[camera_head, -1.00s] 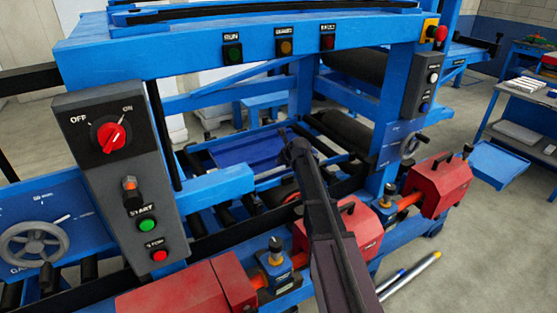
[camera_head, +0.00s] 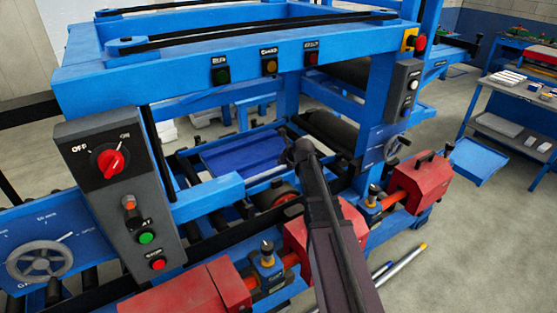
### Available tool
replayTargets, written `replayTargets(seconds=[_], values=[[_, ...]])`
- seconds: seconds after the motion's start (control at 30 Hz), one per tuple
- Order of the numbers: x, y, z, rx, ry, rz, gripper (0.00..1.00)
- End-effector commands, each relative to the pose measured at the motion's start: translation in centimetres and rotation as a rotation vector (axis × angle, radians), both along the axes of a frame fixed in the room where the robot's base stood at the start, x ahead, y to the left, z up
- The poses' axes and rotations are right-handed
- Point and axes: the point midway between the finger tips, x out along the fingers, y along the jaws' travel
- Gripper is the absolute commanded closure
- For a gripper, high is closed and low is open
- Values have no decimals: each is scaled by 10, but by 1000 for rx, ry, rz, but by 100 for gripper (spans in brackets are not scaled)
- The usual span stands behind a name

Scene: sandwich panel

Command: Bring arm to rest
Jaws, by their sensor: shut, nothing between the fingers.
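My gripper (camera_head: 299,150) is at the far end of my dark arm, which reaches up from the bottom of the picture. The gripper is shut and holds nothing. It appears in front of the blue machine frame (camera_head: 240,60), over the area of its rollers and blue tray. I cannot tell the exact gap to the machine. The fingertips are small and dark here. The arm hides part of a red housing (camera_head: 307,236) on the machine's near side.
A grey control box (camera_head: 118,190) with a red rotary switch (camera_head: 108,161) stands at left, above a handwheel (camera_head: 40,258). A second red housing (camera_head: 422,182) is at right. A side table (camera_head: 510,105) holds several items. Metal rods (camera_head: 400,262) lie on the floor at lower right.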

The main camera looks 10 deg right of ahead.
Motion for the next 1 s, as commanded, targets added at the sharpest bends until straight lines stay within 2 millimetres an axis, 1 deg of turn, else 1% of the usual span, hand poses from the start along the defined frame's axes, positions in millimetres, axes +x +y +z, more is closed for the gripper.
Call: replayTargets(seconds=[0.03, 0.13, 0.53, 0.67, 0.87, 1.0], values=[[-2, -1, 3, 0, 0, 0, 100], [-4, -1, 5, 0, 0, 0, 100], [-4, -2, 4, -1, 0, 1, 100], [-7, 0, 3, -18, 2, 19, 100], [-23, 8, -2, -119, 7, 135, 100], [-42, 17, -8, -242, 15, 287, 100]])
